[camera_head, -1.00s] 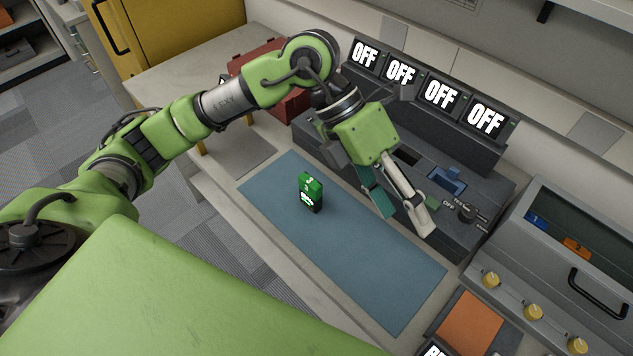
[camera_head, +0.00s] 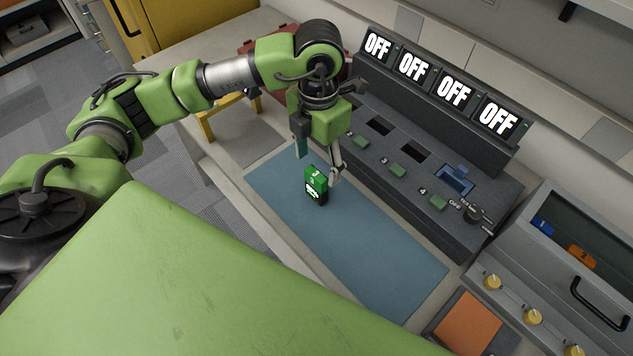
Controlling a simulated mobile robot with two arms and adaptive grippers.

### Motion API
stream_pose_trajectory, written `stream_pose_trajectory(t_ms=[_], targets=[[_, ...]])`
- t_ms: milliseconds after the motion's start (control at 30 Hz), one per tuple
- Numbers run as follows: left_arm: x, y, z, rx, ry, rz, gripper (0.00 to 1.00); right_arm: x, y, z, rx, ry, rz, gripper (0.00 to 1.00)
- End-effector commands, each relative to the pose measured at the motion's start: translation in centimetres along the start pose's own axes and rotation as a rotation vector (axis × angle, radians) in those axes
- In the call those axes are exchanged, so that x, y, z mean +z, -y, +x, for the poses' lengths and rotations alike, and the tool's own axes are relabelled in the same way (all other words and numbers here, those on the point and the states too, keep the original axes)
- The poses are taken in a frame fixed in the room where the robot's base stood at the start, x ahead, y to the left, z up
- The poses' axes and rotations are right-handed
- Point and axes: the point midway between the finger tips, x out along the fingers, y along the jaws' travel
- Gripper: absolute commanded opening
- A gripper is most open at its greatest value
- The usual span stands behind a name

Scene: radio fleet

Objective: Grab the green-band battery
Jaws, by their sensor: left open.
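The green-band battery (camera_head: 316,186), black below with a green top marked 3, stands upright on the blue mat (camera_head: 375,255). My left gripper (camera_head: 318,166) is open just above and behind the battery. One teal-padded finger shows at the battery's upper left and a pale finger at its right. I cannot tell whether either finger touches it. My right gripper is not in view.
A dark charger console (camera_head: 480,222) with slots, green buttons and several OFF displays (camera_head: 454,93) stands behind the mat. A blue battery (camera_head: 458,174) sits in one slot. A grey case (camera_head: 560,265) holding blue and orange batteries is at right. The mat's right part is clear.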

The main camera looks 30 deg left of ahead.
Motion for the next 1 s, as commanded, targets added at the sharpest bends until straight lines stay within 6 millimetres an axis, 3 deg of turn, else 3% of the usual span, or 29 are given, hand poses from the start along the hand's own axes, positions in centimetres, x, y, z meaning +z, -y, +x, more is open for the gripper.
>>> stream_pose_trajectory(t_ms=[167,400,700,867,1000], targets=[[-0.1,-0.3,1.4,-0.001,-0.005,-0.002,0.58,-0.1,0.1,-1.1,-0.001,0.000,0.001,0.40],[0.1,-0.6,4.8,-0.001,-0.002,-0.001,0.58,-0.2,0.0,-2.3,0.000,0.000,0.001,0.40],[0.2,-0.6,5.4,-0.001,0.001,0.000,0.58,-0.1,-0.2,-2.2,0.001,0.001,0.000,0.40],[0.2,-0.6,5.4,-0.001,0.001,0.000,0.17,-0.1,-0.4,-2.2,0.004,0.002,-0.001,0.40],[0.2,-0.6,5.4,-0.001,0.002,0.000,0.14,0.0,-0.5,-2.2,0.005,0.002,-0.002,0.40]])
